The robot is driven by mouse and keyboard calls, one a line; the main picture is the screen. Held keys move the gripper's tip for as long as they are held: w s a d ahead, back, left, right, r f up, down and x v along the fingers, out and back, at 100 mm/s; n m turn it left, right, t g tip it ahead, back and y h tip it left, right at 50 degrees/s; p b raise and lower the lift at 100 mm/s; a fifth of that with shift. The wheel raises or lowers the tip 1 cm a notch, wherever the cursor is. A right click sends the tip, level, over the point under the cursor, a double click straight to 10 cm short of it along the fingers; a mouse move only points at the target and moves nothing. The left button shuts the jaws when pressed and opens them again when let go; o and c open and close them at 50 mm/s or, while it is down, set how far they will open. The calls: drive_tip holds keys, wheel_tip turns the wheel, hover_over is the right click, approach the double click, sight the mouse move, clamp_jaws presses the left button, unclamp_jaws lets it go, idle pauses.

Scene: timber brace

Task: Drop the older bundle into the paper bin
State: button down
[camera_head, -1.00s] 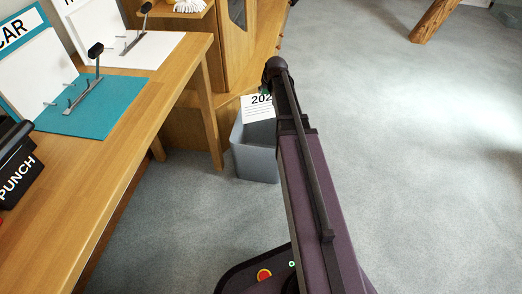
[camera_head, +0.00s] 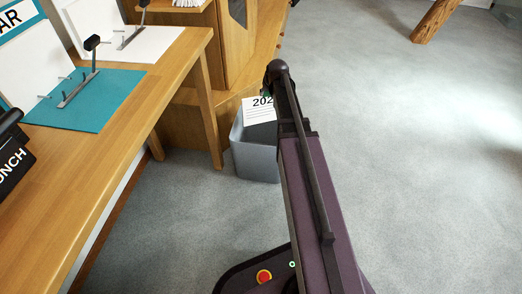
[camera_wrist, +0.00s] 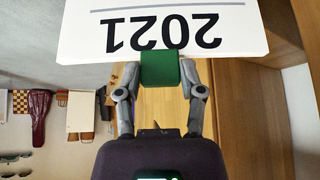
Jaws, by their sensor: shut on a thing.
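The bundle is a white sheaf of paper printed "2021" (camera_wrist: 205,40), seen upside down in the wrist view. It also shows in the head view (camera_head: 259,113), with its last digit hidden. My gripper (camera_wrist: 160,70) is shut on a green block (camera_wrist: 160,66) at the bundle's edge. The paper bin (camera_head: 255,162) is grey and open-topped, standing on the floor beside the wooden desk. In the head view the bundle hangs at the bin's mouth, overlapping its rim; I cannot tell how far in it is. My arm hides the bin's right side.
A wooden desk (camera_head: 150,95) on the left carries a teal lever-arch file (camera_head: 85,98), a white one (camera_head: 135,45) and a black punch (camera_head: 12,165). A wooden cabinet (camera_head: 240,50) stands behind the bin. The carpet to the right is clear, apart from a timber post (camera_head: 432,22).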

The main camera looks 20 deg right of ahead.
sight(267, 99)
drive_tip(key=shift+f+b, duration=1.2)
drive_tip(key=shift+f, duration=0.3)
drive_tip(key=shift+c, duration=0.6)
unclamp_jaws()
drive_tip(key=shift+r, duration=0.15)
